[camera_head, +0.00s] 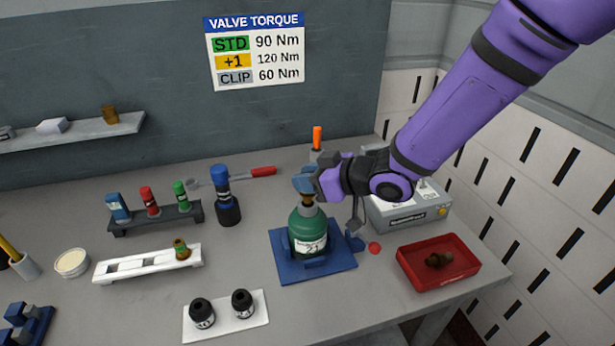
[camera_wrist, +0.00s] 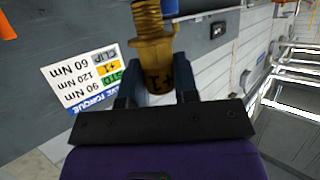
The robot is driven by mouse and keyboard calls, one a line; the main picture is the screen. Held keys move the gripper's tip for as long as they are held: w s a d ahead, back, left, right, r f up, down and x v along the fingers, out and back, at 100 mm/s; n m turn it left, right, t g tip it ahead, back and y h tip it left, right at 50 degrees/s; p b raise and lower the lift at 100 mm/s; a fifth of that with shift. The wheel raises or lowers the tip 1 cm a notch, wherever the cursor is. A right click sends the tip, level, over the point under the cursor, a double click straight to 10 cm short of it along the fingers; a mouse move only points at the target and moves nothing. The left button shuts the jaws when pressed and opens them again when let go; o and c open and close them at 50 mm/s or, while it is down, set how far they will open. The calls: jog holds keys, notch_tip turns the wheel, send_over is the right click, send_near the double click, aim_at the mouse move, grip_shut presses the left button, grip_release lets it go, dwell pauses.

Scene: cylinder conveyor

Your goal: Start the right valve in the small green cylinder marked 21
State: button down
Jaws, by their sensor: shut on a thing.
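The small green cylinder (camera_head: 308,232) marked 21 stands upright in a blue holder (camera_head: 283,268) on the table. My gripper (camera_head: 307,186) is directly above its neck, shut on a brass valve (camera_head: 308,203). In the wrist view the valve (camera_wrist: 155,58) sits between the dark fingers, its threaded end away from the palm and a "+1"-like mark on its body. Whether its thread touches the cylinder's neck is hidden. A brass valve with a green band (camera_head: 181,248) stands in the white rack (camera_head: 110,271). Another valve (camera_head: 438,260) lies in the red tray (camera_head: 414,275).
The torque sign (camera_head: 256,50) lists STD 90, +1 120 and CLIP 60 Nm. Behind are a dark blue cylinder (camera_head: 227,205), a red-handled wrench (camera_head: 262,171) and a rack of coloured bottles (camera_head: 155,217). A grey device (camera_head: 410,210) stands right. Two black caps (camera_head: 202,312) lie in front.

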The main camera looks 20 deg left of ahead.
jog(key=shift+f, duration=0.8)
jog(key=c, duration=0.8)
grip_release()
jog(key=shift+r, duration=3)
jog(key=shift+w, duration=0.1)
